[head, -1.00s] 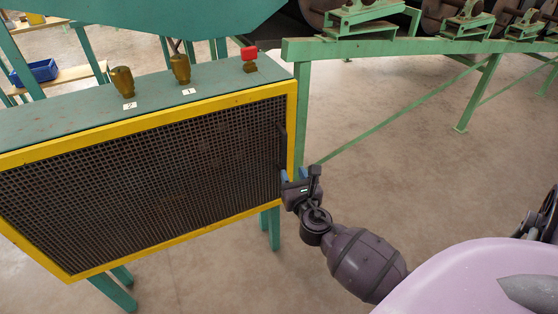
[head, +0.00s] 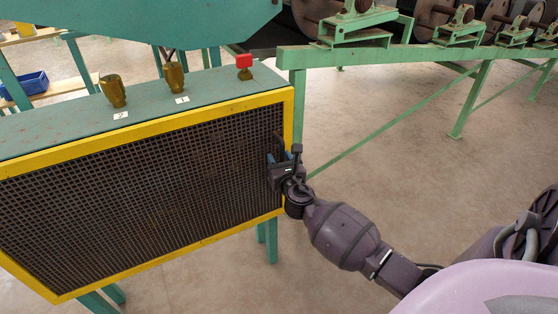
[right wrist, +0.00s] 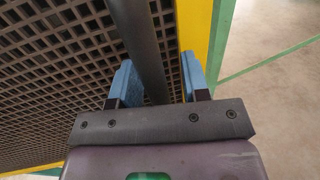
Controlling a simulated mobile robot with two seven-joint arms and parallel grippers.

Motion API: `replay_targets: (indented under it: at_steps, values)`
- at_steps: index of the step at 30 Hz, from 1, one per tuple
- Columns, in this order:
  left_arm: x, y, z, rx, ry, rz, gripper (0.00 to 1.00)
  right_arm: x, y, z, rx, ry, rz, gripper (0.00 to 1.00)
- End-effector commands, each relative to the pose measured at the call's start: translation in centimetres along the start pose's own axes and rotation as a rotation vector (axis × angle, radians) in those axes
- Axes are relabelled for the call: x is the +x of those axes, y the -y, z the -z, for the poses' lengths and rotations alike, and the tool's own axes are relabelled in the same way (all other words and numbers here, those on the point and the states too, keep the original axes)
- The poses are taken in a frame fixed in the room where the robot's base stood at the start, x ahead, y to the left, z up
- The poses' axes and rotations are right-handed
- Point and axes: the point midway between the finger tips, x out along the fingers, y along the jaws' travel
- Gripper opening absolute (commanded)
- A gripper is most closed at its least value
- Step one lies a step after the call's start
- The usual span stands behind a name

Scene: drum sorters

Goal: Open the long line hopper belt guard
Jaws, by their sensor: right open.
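The belt guard is a dark mesh panel (head: 140,185) in a yellow frame (head: 150,133) on the front of a green housing; it looks closed. A dark bar handle (head: 279,146) stands upright near the mesh's right edge, and it also shows in the right wrist view (right wrist: 136,35). My right gripper (head: 278,161) is at the handle. In the right wrist view its blue fingers (right wrist: 157,85) are open, one on each side of the bar, with a gap clearest on the right. Whether either finger touches the bar cannot be told. My left gripper is not in view.
Brass-coloured knobs (head: 113,90) and a red button (head: 244,61) sit on the housing's top (head: 60,125). A green conveyor frame (head: 420,52) with rollers runs to the right, with a diagonal brace behind my right gripper. The floor (head: 380,165) at right is clear.

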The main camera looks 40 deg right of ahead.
Motion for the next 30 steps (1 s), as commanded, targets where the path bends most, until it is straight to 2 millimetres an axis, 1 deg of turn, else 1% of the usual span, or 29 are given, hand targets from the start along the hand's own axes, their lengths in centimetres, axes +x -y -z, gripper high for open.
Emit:
replay_targets:
  at_steps: [6, 8, 12, 14, 15, 24, 26, 30]
  values:
    - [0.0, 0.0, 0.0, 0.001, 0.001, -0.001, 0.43, 0.0, 0.0, 0.0, 0.0, 0.0, 0.0, 0.42]
    - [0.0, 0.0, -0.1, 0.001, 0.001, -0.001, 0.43, 0.0, 0.0, 0.0, 0.0, 0.0, 0.0, 0.33]
    - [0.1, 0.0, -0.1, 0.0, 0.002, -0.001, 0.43, 0.0, 0.0, 0.0, 0.0, 0.0, 0.0, 0.12]
    - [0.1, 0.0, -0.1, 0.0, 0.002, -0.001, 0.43, 0.0, 0.0, 0.0, 0.0, 0.0, 0.0, 0.02]
    - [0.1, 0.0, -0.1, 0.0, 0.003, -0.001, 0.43, 0.0, 0.0, 0.0, 0.0, 0.0, 0.0, 0.0]
    - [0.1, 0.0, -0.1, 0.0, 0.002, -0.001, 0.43, -0.2, 0.0, 0.0, 0.001, -0.001, 0.003, 0.0]
    - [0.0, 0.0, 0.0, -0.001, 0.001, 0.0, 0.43, -0.5, 0.0, 0.0, 0.001, -0.001, 0.006, 0.0]
    - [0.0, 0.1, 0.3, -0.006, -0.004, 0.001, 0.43, -1.9, -0.1, -0.1, 0.003, -0.001, 0.024, 0.0]
